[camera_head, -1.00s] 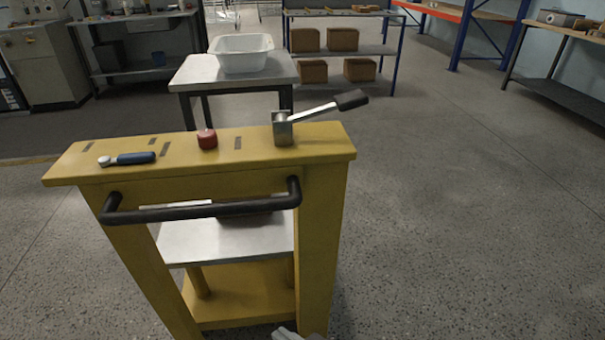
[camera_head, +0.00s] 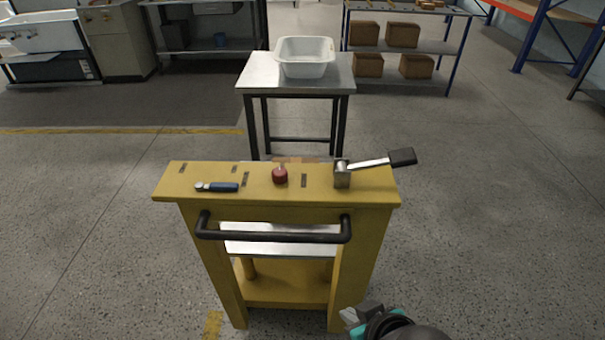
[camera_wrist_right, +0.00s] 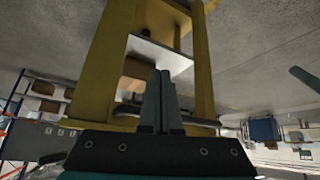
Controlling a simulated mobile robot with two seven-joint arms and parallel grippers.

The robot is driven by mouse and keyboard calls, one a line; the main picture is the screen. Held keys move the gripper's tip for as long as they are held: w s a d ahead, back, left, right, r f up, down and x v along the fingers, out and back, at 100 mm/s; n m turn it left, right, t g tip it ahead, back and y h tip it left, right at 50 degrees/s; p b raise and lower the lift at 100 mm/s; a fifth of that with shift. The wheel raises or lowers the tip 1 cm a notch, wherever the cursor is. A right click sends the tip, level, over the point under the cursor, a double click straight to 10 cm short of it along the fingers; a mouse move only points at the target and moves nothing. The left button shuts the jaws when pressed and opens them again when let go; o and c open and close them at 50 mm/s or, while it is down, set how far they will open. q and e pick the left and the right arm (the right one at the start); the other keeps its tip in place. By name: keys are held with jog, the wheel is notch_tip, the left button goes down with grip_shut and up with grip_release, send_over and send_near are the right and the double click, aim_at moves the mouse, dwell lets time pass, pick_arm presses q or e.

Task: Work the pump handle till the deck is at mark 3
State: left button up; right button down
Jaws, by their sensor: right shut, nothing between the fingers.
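The pump handle (camera_head: 372,163) is a metal lever with a black grip (camera_head: 402,157). It rises slightly to the right from a metal block on top of the yellow frame (camera_head: 245,195). The deck (camera_head: 280,246) is a grey plate inside the frame, below the black push bar (camera_head: 275,236). I cannot read any mark numbers. My right gripper (camera_head: 358,316) is at the bottom of the head view, low beside the frame's right leg and well below the handle. In the wrist view its fingers (camera_wrist_right: 158,80) are shut and empty, with the frame beyond. My left gripper is out of view.
A red knob (camera_head: 280,176) and a blue-handled tool (camera_head: 218,187) are on the frame's top. Behind stands a table (camera_head: 257,72) with a white basin (camera_head: 304,58). Shelves with brown boxes (camera_head: 403,35) are farther back. The floor is clear left and right of the frame.

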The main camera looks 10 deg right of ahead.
aim_at(397, 163)
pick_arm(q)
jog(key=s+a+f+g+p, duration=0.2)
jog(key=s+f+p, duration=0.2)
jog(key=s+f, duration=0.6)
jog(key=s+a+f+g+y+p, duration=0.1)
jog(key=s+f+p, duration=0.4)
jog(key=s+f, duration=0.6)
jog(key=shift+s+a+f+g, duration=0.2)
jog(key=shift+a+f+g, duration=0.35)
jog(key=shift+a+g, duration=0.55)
pick_arm(e)
jog(key=w+d+r+t+h, duration=0.2)
jog(key=w+d+r, duration=0.2)
jog(key=r, duration=0.3)
jog(key=w+d+r+m+t+h, duration=0.1)
jog(key=w+d+r+t+h, duration=0.1)
jog(key=w+d+r, duration=0.3)
jog(key=w+d+r+m+t+h, duration=0.1)
jog(key=w+d+r+t+h, duration=0.1)
jog(key=r, duration=0.7)
jog(key=shift+w+d+r+t, duration=0.25)
jog(key=shift+w+d+t, duration=0.45)
jog(key=shift+w+d, duration=0.6)
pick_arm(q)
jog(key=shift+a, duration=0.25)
pick_arm(e)
jog(key=shift+w+a, duration=0.15)
